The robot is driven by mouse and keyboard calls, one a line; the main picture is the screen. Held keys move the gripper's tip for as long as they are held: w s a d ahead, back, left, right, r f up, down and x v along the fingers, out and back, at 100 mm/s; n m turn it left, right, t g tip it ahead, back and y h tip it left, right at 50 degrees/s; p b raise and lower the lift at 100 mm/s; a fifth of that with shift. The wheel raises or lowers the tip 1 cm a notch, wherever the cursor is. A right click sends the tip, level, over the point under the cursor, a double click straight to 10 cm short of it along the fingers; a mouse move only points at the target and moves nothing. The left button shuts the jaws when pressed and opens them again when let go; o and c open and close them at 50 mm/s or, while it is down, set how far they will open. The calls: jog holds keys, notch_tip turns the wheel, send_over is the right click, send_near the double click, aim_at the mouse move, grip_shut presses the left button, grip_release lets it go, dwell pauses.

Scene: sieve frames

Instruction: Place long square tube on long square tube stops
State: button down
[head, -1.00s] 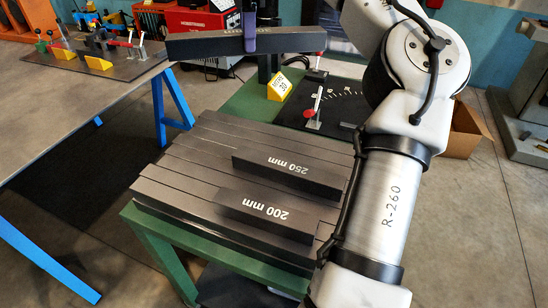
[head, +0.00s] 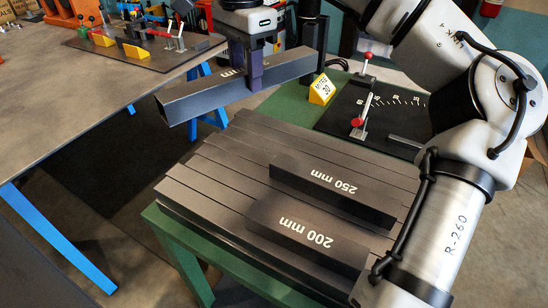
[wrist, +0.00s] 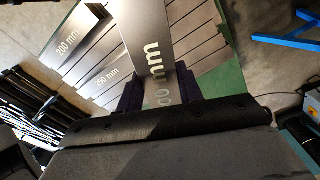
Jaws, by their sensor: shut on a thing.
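A dark grey long square tube (head: 205,98) with white lettering is held level above the far left edge of the grooved bench top. Its open left end faces me. My gripper (head: 247,75) is shut on the tube from above, near its middle. In the wrist view, the tube (wrist: 143,30) runs up between the fingers of my gripper (wrist: 157,88), which hide part of its lettering. I cannot tell which parts are the stops.
Tubes marked 200 mm (head: 300,233) and 250 mm (head: 335,190) lie on the grooved bench top (head: 215,175). Behind them stand a yellow block (head: 321,88) and a black scale plate (head: 395,115). The front of the blue-legged table (head: 60,120) is bare.

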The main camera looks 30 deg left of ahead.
aim_at(252, 161)
notch_tip(252, 161, down, 17)
jog(key=shift+f, duration=0.1)
dwell(0.4)
jog(key=shift+f, duration=0.15)
jog(key=c, duration=0.9)
grip_release()
